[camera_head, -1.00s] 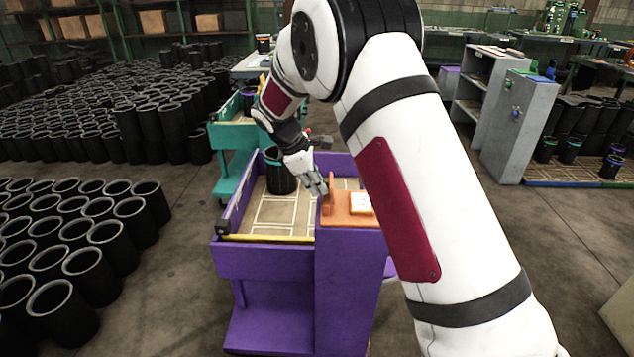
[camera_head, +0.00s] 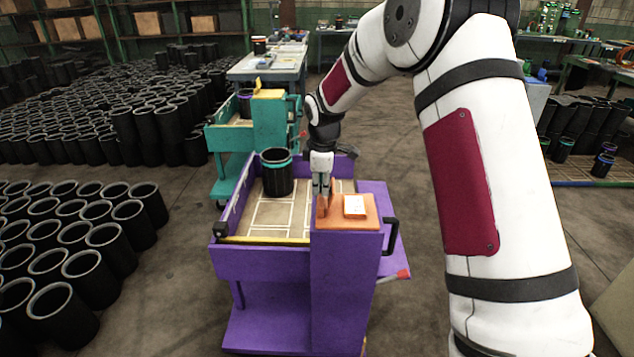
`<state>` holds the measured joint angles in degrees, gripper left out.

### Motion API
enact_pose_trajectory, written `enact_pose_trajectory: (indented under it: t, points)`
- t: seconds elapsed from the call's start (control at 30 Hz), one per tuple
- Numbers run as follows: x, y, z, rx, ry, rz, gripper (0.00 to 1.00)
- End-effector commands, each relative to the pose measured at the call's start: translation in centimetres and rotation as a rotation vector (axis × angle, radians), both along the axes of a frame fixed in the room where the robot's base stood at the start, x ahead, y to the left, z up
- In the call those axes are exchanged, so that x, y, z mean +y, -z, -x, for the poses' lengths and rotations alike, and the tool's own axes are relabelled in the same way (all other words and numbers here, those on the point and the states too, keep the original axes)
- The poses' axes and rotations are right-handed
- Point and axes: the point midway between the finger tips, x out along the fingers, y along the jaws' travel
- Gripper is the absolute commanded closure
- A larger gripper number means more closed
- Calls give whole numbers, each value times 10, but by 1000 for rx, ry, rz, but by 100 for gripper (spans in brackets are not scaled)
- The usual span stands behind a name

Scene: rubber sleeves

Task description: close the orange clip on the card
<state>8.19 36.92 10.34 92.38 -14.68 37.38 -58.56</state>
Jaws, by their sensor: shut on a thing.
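The orange clip (camera_head: 323,208) stands upright at the left edge of an orange plate (camera_head: 345,224) on top of the purple cart's front post. The white card (camera_head: 355,206) lies flat on that plate, right of the clip, and is uncovered. My gripper (camera_head: 322,194) points down over the clip and is shut on its upright flap. The fingers hide part of the flap.
The purple cart (camera_head: 262,262) has a tray holding a black sleeve with a teal rim (camera_head: 276,172). A black handle (camera_head: 390,236) is on its right. A teal cart (camera_head: 270,122) stands behind.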

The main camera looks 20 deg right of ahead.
Motion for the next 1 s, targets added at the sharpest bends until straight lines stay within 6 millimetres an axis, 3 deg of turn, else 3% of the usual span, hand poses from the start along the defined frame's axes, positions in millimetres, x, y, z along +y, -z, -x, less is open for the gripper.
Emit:
enact_pose_trajectory:
  t: [0.57,1.0]
  points:
    - [-31,-1,10,-145,9,-443,100]
    - [-52,12,15,-267,11,-813,100]
